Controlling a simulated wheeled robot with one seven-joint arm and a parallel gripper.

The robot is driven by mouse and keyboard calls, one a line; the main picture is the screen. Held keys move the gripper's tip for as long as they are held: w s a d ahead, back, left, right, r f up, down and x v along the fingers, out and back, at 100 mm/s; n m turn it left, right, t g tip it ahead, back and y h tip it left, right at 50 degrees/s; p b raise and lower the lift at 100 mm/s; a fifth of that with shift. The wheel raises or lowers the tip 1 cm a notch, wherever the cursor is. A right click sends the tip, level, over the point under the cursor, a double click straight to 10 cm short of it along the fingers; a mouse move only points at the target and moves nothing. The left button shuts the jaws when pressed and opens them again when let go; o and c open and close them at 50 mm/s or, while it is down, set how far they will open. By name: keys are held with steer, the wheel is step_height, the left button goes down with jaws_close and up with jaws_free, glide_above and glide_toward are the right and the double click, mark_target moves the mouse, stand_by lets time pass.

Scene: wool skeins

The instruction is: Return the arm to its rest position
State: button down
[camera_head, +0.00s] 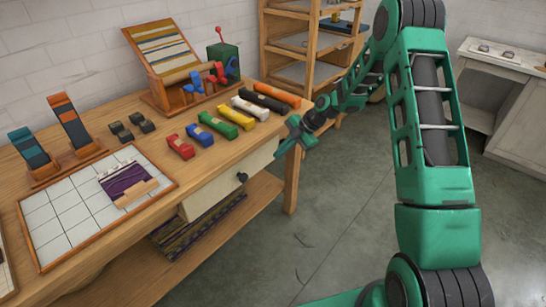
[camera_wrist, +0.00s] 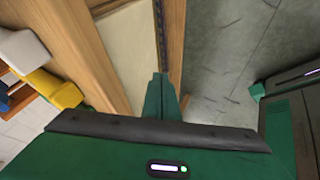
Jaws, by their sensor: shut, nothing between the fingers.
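My green arm (camera_head: 430,110) rises on the right of the head view and bends back down toward the table's right end. My gripper (camera_head: 293,138) is just off the table's front right edge, beside the drawer front and above floor level. In the wrist view, my gripper (camera_wrist: 160,85) has its fingers together with nothing between them. The wooden table (camera_head: 190,172) lies to its left in the head view.
Several wool skeins, including a yellow skein (camera_head: 243,124) and an orange skein (camera_head: 277,94), lie near the table edge close to my gripper. A wooden shelf (camera_head: 310,45) stands behind. Grey floor (camera_head: 340,220) is open in front.

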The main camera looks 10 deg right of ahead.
steer(key=s+d+r+m+h, duration=0.3)
steer(key=s+d+r+m, duration=0.5)
steer(key=s+r, duration=0.25)
steer(key=s+d+r+m+h, duration=0.3)
steer(key=s+d+r+m, duration=0.5)
steer(key=s, duration=0.3)
steer(key=s+d+r+m+g, duration=0.1)
steer(key=s+r+m, duration=0.1)
steer(key=s+m, duration=0.5)
steer(key=s+d+r+m+g+h, duration=0.1)
steer(key=s+m, duration=0.6)
steer(key=s, duration=1.1)
steer(key=shift+s+r, duration=0.2)
steer(key=shift+r, duration=0.25)
